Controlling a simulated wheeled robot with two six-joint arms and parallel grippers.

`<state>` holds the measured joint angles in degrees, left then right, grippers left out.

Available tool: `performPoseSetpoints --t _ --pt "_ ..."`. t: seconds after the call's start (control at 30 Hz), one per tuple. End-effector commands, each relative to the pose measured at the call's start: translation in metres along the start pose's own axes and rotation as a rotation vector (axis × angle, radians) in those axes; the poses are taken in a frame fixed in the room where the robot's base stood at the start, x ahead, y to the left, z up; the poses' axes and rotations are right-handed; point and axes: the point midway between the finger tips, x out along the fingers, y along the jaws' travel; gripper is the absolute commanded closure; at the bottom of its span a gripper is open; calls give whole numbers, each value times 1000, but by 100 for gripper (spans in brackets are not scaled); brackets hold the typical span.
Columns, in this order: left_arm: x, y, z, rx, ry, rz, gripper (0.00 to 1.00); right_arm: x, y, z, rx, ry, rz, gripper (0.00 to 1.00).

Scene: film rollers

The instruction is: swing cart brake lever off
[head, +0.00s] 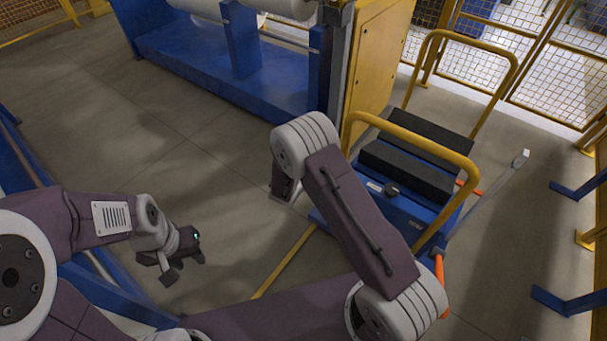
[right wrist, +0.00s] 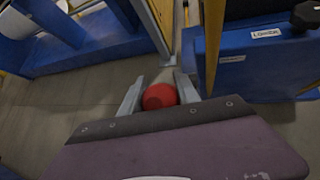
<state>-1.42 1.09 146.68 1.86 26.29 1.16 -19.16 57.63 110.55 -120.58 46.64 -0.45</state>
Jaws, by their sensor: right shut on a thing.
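The cart (head: 400,205) has a blue body, black padded tops and yellow rails, and stands right of centre in the head view. A red round knob (right wrist: 160,97) shows in the right wrist view, low beside the cart's blue side (right wrist: 255,62). I take it for the brake lever's end; its shaft is hidden. My right gripper (right wrist: 158,90) is shut on the red knob, one grey finger on each side. In the head view my right arm hides the knob and most of that gripper. My left gripper (head: 160,268) hangs over the floor at lower left, fingers apart and empty.
A blue machine frame with a white roller (head: 270,8) and a yellow cabinet (head: 375,60) stand behind the cart. A grey lever (head: 490,195) slants up at the cart's right. A mesh fence (head: 550,75) closes the back right. The floor at left centre is clear.

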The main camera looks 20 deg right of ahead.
Motion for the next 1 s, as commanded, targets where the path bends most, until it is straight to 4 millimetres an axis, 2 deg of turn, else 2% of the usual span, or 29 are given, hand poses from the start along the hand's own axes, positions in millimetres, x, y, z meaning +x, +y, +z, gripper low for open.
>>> performPoseSetpoints --t 0.43,0.47,0.53,0.87,1.0 --pt "0 0 0 0 0 0 64 2 -1 2 -1 -2 -2 100" --pt "0 0 0 0 0 0 64 2 -1 2 -1 -2 -2 60" --pt "0 0 0 0 0 0 64 2 -2 2 -1 -2 -3 41" --pt "-1 0 0 0 0 0 64 -1 -1 2 -1 -1 -3 41" --pt "-4 0 0 0 0 0 64 -25 0 4 -1 -2 0 41"
